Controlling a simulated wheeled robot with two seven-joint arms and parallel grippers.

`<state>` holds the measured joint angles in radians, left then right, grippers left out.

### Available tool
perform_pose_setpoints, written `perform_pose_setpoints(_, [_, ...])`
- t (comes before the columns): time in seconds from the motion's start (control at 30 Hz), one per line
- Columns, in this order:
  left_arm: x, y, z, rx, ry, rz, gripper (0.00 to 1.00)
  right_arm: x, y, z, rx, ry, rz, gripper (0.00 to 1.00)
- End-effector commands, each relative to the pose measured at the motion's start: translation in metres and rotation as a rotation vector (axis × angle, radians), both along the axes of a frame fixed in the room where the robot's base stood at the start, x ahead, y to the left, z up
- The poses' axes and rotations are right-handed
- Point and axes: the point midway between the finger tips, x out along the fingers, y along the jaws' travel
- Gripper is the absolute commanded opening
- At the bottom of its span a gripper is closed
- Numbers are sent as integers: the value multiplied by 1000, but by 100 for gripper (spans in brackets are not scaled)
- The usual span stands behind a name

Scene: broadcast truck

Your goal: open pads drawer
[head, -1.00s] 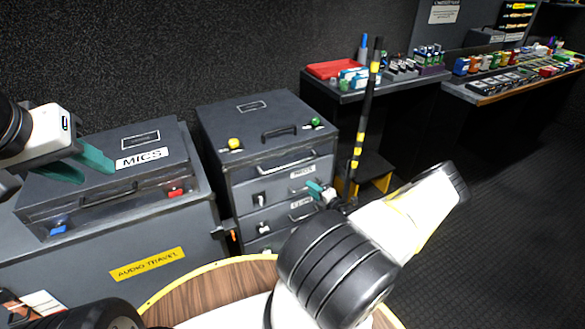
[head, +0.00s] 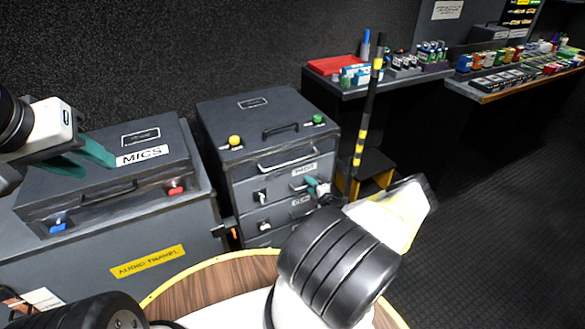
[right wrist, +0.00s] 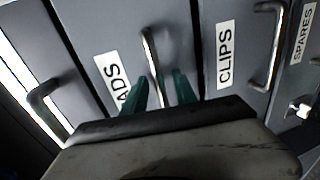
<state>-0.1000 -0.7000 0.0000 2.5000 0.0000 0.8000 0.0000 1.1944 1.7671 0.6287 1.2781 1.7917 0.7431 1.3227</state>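The pads drawer (head: 278,184) is the labelled drawer near the top of the grey cabinet and looks shut. In the right wrist view its label (right wrist: 112,80), partly covered and reading "ADS", lies beside its metal bar handle (right wrist: 150,52). My right gripper (head: 318,187) is at the cabinet front by this handle. In the right wrist view its teal fingers (right wrist: 160,93) are apart, one on each side of the handle's near end; whether they touch it I cannot tell. My left gripper (head: 85,160) is open and empty above the MICS case.
The clips drawer, with its handle (right wrist: 268,45), and a spares label (right wrist: 303,35) lie beside the pads drawer. The MICS case (head: 100,180) stands left of the cabinet. A black-and-yellow pole (head: 365,115) stands right of it. A round wooden top (head: 190,285) is in front.

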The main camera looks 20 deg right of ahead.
Motion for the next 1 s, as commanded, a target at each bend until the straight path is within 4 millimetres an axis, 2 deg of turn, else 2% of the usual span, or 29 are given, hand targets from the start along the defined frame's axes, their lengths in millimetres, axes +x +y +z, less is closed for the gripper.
perform_pose_setpoints(0.1, [0, 0, 0, 0, 0, 0, 36, 0, 0, 0, 0, 0, 0, 34])
perform_pose_setpoints(0.3, [0, 0, 0, 0, 0, 0, 36, 0, 0, 0, -1, 0, 0, 0])
perform_pose_setpoints(1.0, [0, 0, 0, 0, 0, 0, 36, 0, 0, 0, -1, 0, 0, 0])
